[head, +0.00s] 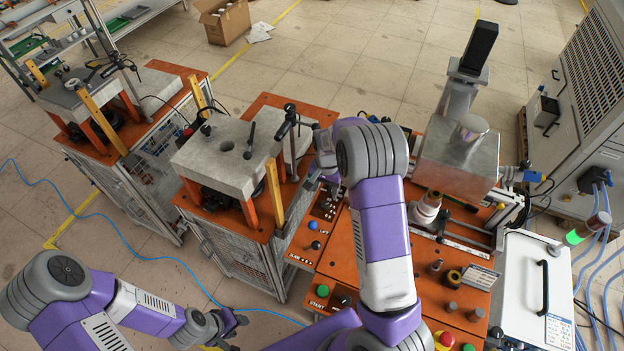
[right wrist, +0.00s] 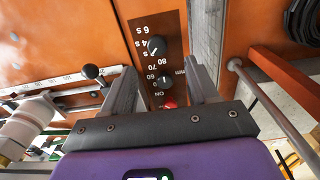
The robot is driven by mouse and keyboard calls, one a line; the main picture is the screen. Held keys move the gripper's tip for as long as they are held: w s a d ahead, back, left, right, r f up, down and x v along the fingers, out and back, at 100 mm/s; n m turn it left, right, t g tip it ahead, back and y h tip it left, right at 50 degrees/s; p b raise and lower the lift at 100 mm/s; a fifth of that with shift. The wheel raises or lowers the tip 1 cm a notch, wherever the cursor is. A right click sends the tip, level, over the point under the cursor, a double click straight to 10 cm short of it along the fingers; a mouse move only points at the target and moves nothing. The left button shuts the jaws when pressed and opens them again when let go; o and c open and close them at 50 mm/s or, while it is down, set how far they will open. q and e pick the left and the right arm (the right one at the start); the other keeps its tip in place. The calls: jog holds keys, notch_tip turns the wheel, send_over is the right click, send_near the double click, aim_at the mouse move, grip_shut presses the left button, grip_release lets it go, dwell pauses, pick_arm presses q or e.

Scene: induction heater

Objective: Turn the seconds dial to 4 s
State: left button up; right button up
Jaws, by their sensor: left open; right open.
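The seconds dial (right wrist: 157,47) is a black knob on a dark strip in the right wrist view, beside the printed marks 4 s and 6 s. It has a small white mark on its left side; I cannot tell which value it points to. In the head view, my left gripper (head: 228,326) is open and empty at the lower left, far from the dials.
The orange console (head: 330,262) carries the strip, a blue button (head: 315,245), a green button (head: 323,291) and several knobs. A grey block on a stand (head: 228,152) is close left of my right gripper. A metal box (head: 457,158) stands to the right.

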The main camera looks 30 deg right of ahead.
aim_at(325, 204)
jog(key=shift+s+f, duration=0.2)
jog(key=shift+f, duration=0.05)
notch_tip(325, 204, down, 7)
jog(key=shift+r, duration=0.1)
jog(key=shift+c, duration=0.2)
jog(key=c, duration=1)
